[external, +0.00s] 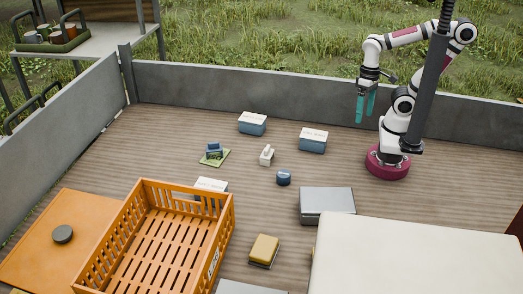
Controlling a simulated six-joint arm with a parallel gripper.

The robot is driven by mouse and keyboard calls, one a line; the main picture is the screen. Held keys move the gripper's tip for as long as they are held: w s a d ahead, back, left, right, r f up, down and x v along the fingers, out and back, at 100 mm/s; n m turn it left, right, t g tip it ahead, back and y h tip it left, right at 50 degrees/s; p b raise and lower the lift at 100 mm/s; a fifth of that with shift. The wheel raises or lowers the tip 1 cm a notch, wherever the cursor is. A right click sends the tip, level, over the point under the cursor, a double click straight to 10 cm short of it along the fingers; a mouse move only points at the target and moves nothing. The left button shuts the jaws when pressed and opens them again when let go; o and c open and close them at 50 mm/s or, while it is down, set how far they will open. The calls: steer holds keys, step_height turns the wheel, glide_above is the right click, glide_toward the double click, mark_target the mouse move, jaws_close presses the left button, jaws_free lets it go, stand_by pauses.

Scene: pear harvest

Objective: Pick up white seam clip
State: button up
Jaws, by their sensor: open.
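A small white object (267,155), which looks like the white seam clip, stands on the wooden plank floor near the middle of the external view. Its fine shape is too small to make out. My gripper (366,105) has teal fingers that point down. It is open and empty, high up to the right of the clip and well apart from it.
Two blue-and-white boxes (252,123) (313,140) stand behind and right of the clip. A dark blue round item (284,178) is close in front. A blue item on a green base (214,154) is left. An orange crate (228,215) and grey case (327,202) stand nearer.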

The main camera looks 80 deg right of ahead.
steer(key=shift+o, duration=0.3)
steer(key=t+h, duration=0.2)
steer(key=t, duration=0.7)
glide_toward(269, 153)
steer(key=shift+s+d+f, duration=0.1)
steer(key=shift+s+f, duration=0.05)
steer(key=shift+f, duration=0.2)
steer(key=shift+s+d+f, duration=0.15)
steer(key=shift+f, duration=0.25)
steer(key=w+f+n+t, duration=0.1)
steer(key=f+n+t+h, duration=0.1)
steer(key=shift+w+d+f+t+h, duration=0.2)
steer(key=shift+w+f+t+h, duration=0.1)
steer(key=shift+w, duration=0.05)
steer(key=shift+s+a+f+n+t, duration=0.15)
steer(key=shift+a+n+t, duration=0.1)
steer(key=shift+n+t, duration=0.25)
steer(key=shift+s+a+f+n+t, duration=0.1)
steer(key=shift+a+f+n+t, duration=0.1)
steer(key=shift+n+t, duration=0.3)
steer(key=shift+w+f, duration=0.1)
steer(key=shift+w, duration=0.2)
steer(key=x, duration=0.7)
steer(key=shift+a, duration=0.2)
steer(key=c, duration=1.2)
